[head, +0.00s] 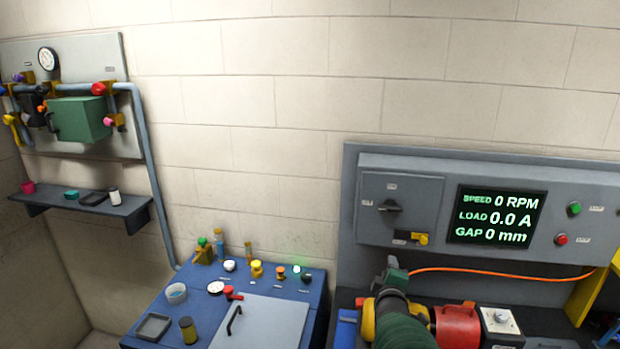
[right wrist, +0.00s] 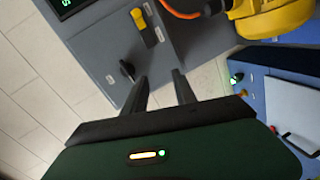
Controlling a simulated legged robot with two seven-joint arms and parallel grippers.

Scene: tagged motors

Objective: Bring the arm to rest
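My right gripper (right wrist: 160,75) shows in the right wrist view as two dark, straight fingers set apart in front of a dark green body. Nothing shows between them; it is open and empty. In the head view it appears as a small green shape (head: 388,271) at the end of my dark green arm, which enters from the bottom right. It is over the right bench, in front of the grey control panel (head: 367,250). In the wrist view the black rotary switch (right wrist: 127,70) lies beyond the fingers, apart from them. My left gripper is out of view.
A red motor part (head: 456,326) sits on the right bench beside my arm. An orange cable (head: 500,273) runs behind it. A blue bench (head: 265,283) with small items stands to the left. A wall shelf (head: 85,205) is farther left. The space above the blue bench is clear.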

